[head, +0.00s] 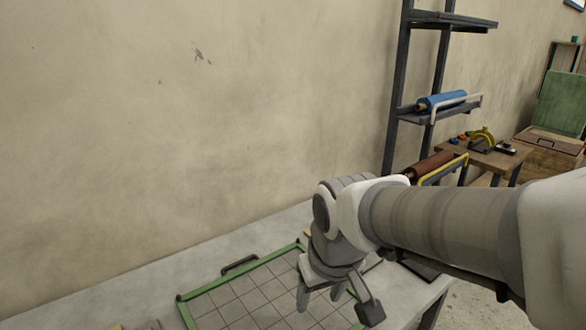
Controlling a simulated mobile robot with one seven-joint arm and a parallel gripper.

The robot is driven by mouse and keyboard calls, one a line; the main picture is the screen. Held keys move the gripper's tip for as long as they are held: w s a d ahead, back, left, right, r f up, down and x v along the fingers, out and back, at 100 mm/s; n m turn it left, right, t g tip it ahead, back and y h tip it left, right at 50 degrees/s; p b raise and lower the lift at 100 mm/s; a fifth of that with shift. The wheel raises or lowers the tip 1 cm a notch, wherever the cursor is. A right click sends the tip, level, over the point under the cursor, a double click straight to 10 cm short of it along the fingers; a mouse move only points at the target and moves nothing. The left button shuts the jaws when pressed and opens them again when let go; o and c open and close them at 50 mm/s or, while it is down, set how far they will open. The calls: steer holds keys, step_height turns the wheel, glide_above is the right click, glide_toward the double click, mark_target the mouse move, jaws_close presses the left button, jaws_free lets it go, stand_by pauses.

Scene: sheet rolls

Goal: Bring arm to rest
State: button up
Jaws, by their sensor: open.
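My gripper (319,297) hangs at the end of my arm at the lower middle of the head view. It points down over the right part of a gridded tray. Its fingers are apart, and I see nothing between them. The arm reaches in from the right edge of the picture, and its wrist is bent downward.
The green-edged tray (186,309) with a dark handle (240,264) lies on a grey table (130,284) against a plain wall. Behind my arm stand a dark shelf (396,88) with a blue roll (441,101), a brown roll (428,166) and a small wooden table (497,161).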

steer(key=s+d+r+m+t, duration=0.2)
steer(key=s+d+r+m, duration=0.2)
steer(key=s+d, duration=0.4)
steer(key=shift+d+r+h, duration=0.3)
steer(key=shift+d+h, duration=0.1)
steer(key=shift+d, duration=0.6)
